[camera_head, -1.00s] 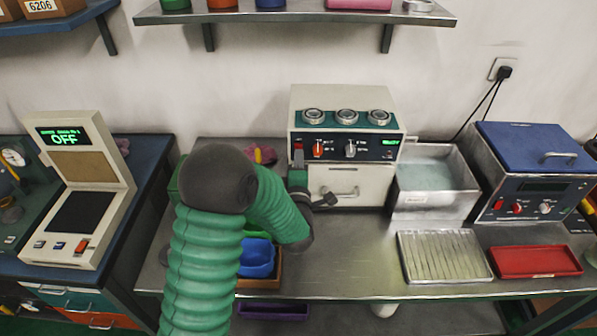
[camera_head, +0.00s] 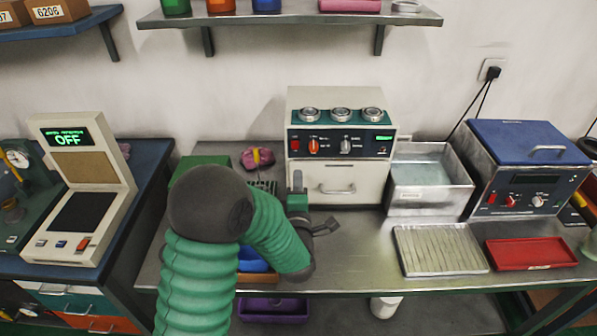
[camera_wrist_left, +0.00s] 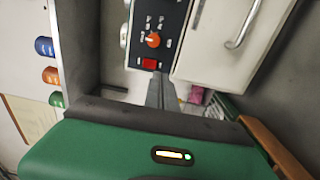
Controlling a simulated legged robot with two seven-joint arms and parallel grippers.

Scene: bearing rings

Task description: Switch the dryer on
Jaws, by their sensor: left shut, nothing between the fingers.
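The cream machine (camera_head: 341,104), which I take for the dryer, stands at the back of the steel bench with metal rings on top. Its dark panel has a red switch (camera_head: 295,145) at the left, an orange knob (camera_head: 314,146), a grey knob (camera_head: 345,146) and a lit green display (camera_head: 384,138). My left gripper (camera_head: 297,178) is shut and empty, just below the panel. In the left wrist view, the red switch (camera_wrist_left: 149,63) shows just beyond the fingertips (camera_wrist_left: 158,80), beside the orange knob (camera_wrist_left: 153,40). Whether they touch is unclear. My right gripper is out of view.
A steel basin (camera_head: 430,180) and a blue-lidded box (camera_head: 525,150) stand to the right. A ribbed tray (camera_head: 440,250) and red tray (camera_head: 530,253) lie in front. A device reading OFF (camera_head: 85,190) stands left. A shelf (camera_head: 290,19) hangs above.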

